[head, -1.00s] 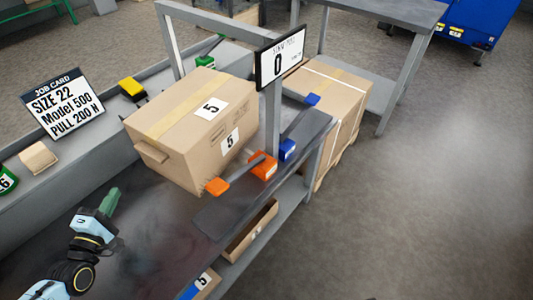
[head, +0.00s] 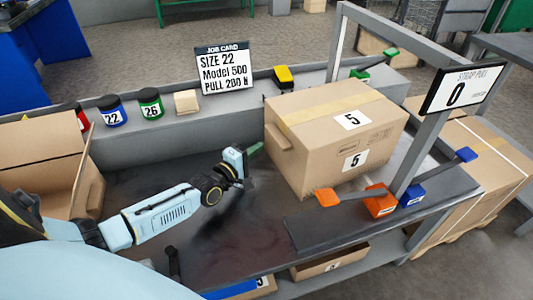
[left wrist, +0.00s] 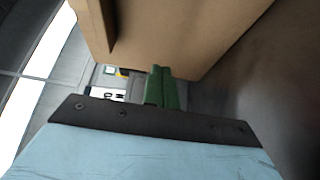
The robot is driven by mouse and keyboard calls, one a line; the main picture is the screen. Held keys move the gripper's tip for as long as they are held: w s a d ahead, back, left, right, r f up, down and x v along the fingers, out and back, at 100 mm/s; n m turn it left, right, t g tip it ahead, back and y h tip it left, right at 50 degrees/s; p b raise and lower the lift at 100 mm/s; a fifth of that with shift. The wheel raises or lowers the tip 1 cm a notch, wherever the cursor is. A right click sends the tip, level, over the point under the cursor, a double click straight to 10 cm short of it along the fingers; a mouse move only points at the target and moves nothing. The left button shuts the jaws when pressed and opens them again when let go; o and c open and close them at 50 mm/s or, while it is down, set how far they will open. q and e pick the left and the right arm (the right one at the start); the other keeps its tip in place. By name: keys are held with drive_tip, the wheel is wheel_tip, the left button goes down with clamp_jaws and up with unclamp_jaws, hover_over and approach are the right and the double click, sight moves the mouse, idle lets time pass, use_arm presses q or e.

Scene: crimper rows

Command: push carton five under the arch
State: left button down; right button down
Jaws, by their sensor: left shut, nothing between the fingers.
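Carton five (head: 330,130) is a closed brown box with tape and "5" labels, upright on the dark bench surface. Its right end is close to the grey arch (head: 345,35); how far it is under it I cannot tell. My left gripper (head: 254,150) is shut and empty, its green fingers pointing at the carton's left end, with a small gap in the head view. In the left wrist view the shut fingers (left wrist: 165,88) are in front of the carton (left wrist: 185,35), its flap edge at upper left; contact is unclear there. My right gripper is not in view.
A display reading 0 (head: 460,88) hangs on the arch. Orange (head: 380,203) and blue (head: 411,195) lever blocks stand at its front post. A job card (head: 224,72) and small jars (head: 150,104) stand on the back ledge. An open carton (head: 45,155) is at left.

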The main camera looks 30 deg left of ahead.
sight(274, 143)
use_arm(q)
drive_tip(key=shift+w+d, duration=0.45)
drive_tip(key=shift+d, duration=0.2)
drive_tip(key=shift+w+d, duration=0.4)
drive_tip(key=shift+d, duration=0.25)
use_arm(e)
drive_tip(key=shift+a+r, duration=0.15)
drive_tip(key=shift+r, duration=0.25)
use_arm(q)
drive_tip(key=w+d, duration=0.1)
drive_tip(key=d, duration=0.1)
drive_tip(key=w+d, duration=0.3)
drive_tip(key=d, duration=0.1)
drive_tip(key=shift+w+d+b, duration=0.3)
drive_tip(key=shift+w+b, duration=0.1)
drive_tip(key=shift+w+d, duration=0.2)
drive_tip(key=shift+d, duration=0.05)
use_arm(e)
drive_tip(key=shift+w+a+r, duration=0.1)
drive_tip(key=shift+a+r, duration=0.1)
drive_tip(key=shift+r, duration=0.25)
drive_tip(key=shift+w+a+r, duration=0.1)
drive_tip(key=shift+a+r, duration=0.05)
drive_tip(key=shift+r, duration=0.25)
use_arm(q)
drive_tip(key=shift+a, duration=0.1)
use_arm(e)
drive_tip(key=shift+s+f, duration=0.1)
